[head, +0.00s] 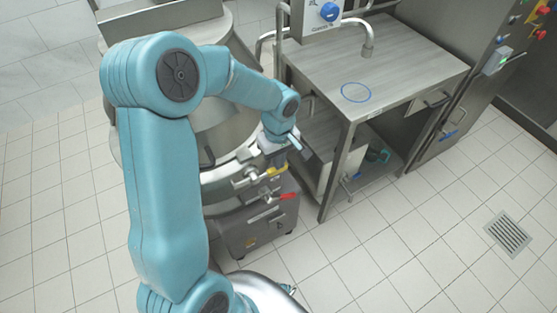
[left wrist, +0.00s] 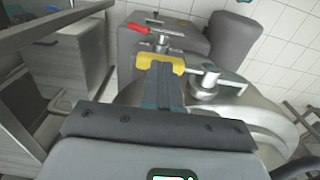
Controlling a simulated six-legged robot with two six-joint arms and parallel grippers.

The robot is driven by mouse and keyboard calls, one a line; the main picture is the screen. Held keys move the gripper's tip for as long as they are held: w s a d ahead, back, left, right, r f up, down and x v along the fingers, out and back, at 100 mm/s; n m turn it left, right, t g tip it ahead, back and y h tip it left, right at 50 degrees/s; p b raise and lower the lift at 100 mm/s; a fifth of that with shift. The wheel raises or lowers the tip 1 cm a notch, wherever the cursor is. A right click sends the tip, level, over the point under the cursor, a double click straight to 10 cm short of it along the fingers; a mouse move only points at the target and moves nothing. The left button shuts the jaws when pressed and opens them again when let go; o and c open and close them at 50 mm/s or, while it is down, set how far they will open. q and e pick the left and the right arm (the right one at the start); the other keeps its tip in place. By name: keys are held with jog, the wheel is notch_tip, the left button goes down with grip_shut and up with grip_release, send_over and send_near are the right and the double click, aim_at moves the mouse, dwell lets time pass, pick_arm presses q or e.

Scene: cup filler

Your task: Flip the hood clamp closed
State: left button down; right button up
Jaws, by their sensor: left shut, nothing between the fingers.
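The hood clamp (head: 246,180) is a metal fitting on the rim of the round steel vessel. Its yellow-ended lever (head: 277,171) points to the right in the head view. In the left wrist view the clamp's metal body (left wrist: 205,82) is right of the fingers, and the yellow end (left wrist: 155,62) lies across their tips. My left gripper (head: 274,161) is shut and empty, right at the yellow end. It also shows in the left wrist view (left wrist: 168,80). I cannot tell whether it touches the lever. My right gripper is not in view.
A red-handled valve (head: 282,196) sits on the grey machine base (head: 258,228) below the clamp. A steel table (head: 400,65) with a blue ring mark stands close on the right. The tiled floor (head: 400,235) in front is clear, with a drain grate (head: 508,232).

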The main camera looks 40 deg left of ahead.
pick_arm(q)
jog(key=shift+f, duration=0.3)
